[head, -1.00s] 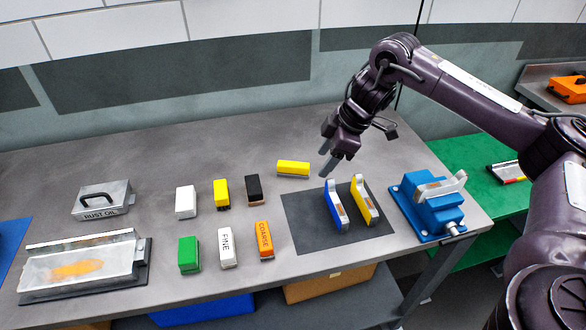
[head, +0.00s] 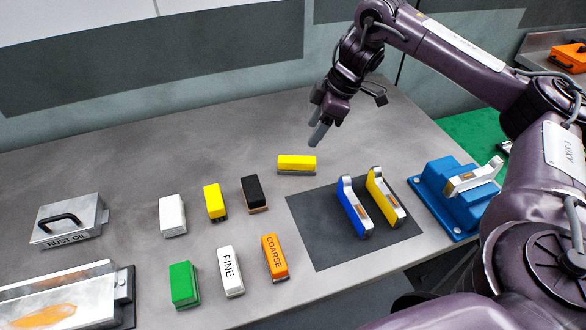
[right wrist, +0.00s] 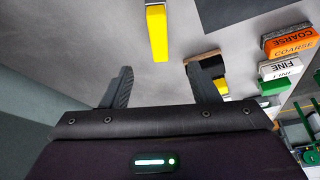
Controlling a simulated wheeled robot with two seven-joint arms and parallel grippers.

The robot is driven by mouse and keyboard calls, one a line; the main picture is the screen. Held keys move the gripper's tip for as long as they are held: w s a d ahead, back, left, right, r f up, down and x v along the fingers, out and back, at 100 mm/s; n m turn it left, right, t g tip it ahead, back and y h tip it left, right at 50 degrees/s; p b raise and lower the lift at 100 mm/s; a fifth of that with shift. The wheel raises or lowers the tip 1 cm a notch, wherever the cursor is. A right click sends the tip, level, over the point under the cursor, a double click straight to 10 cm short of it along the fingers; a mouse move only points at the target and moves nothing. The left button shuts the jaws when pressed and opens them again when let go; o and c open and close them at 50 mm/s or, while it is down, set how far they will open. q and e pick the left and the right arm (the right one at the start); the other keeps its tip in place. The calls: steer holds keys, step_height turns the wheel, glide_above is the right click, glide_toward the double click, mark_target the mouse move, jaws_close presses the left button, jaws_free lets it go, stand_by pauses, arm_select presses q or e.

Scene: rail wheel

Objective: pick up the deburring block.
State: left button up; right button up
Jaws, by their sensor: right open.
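No block is labelled as the deburring block. A yellow block with a grey base (head: 297,163) lies on the bench behind the dark mat; I take it to be the yellow bar (right wrist: 157,32) ahead of the fingers in the right wrist view. My right gripper (head: 317,120) is open and empty, above and behind that block, apart from it. Its two fingers (right wrist: 160,78) show spread in the right wrist view. Other blocks are an orange COARSE (head: 274,257), a white FINE (head: 230,270), a green (head: 184,284), a plain white (head: 172,215), a yellow (head: 215,202) and a black (head: 255,194).
A dark mat (head: 310,238) holds a blue-sided piece (head: 353,209) and a yellow-sided piece (head: 384,197). A blue vise (head: 450,200) stands at the bench's right. A RUST OIL tin (head: 70,220) and a tray (head: 122,295) are at the left. Bench behind the blocks is clear.

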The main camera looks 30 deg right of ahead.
mark_target(300, 159)
step_height(300, 159, down, 4)
steer(key=b, duration=0.2)
steer(key=shift+w+b, duration=0.15)
steer(key=shift+b, duration=0.25)
steer(key=shift+b+x, duration=0.75)
steer(key=shift+x, duration=0.35)
steer(key=shift+a+f, duration=0.1)
steer(key=shift+f, duration=0.25)
steer(key=shift+w+a+f, duration=0.2)
steer(key=shift+f, duration=0.05)
steer(key=p+x, duration=0.1)
steer(key=x, duration=0.2)
steer(key=shift+w+a+f, duration=0.1)
steer(key=shift+a+f, duration=0.05)
steer(key=shift+f, duration=0.05)
steer(key=shift+w+a+f, duration=0.1)
steer(key=shift+f, duration=0.25)
arm_select(q)
step_height(300, 159, down, 4)
steer(key=shift+f, duration=0.1)
arm_select(e)
steer(key=shift+c, duration=0.3)
